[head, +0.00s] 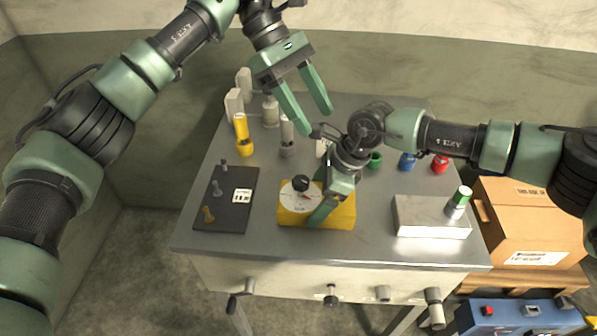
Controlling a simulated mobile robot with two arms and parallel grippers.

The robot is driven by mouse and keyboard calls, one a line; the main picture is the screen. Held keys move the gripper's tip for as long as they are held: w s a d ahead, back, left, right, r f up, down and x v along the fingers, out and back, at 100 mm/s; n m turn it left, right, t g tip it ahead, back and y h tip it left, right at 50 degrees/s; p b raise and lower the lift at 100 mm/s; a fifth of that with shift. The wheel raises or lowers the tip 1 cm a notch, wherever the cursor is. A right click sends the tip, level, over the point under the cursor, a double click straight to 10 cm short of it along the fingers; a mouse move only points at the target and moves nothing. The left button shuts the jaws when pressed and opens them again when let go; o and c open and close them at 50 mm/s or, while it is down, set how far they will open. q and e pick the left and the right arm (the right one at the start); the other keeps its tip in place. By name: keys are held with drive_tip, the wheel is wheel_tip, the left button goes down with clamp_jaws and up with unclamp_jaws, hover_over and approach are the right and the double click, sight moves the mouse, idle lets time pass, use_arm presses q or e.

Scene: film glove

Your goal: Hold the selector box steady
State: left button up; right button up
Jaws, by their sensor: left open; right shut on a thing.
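The selector box (290,216) is a yellow block in the middle of the table. A white dial (292,203) with a black knob (300,183) is on its top. My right gripper (325,203) comes from above and is shut on the box, toward its right part. One green finger shows across the box; the other is mostly hidden by the hand. My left gripper (314,120) is open and empty in the air above the back of the table, apart from the box. Its fingers point down and to the right.
A dark board (232,208) with small pegs and a label lies at left on the grey table (370,249). Yellow and grey handles, and green, blue and red caps, line the back. Knobs line the table's front.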

sight(300, 178)
use_arm(q)
drive_tip(key=w+a+f+m+y, duration=0.1)
drive_tip(key=a+f+m+y, duration=0.1)
drive_tip(key=a+f+y, duration=0.3)
drive_tip(key=s+d+f, duration=0.1)
drive_tip(key=f, duration=0.2)
drive_tip(key=d+f+h, duration=0.1)
drive_tip(key=f, duration=0.2)
drive_tip(key=s+f+h, duration=0.1)
drive_tip(key=f, duration=0.2)
drive_tip(key=shift+s+d+f, duration=0.2)
drive_tip(key=shift+s+d, duration=0.15)
drive_tip(key=shift+d, duration=0.05)
clamp_jaws()
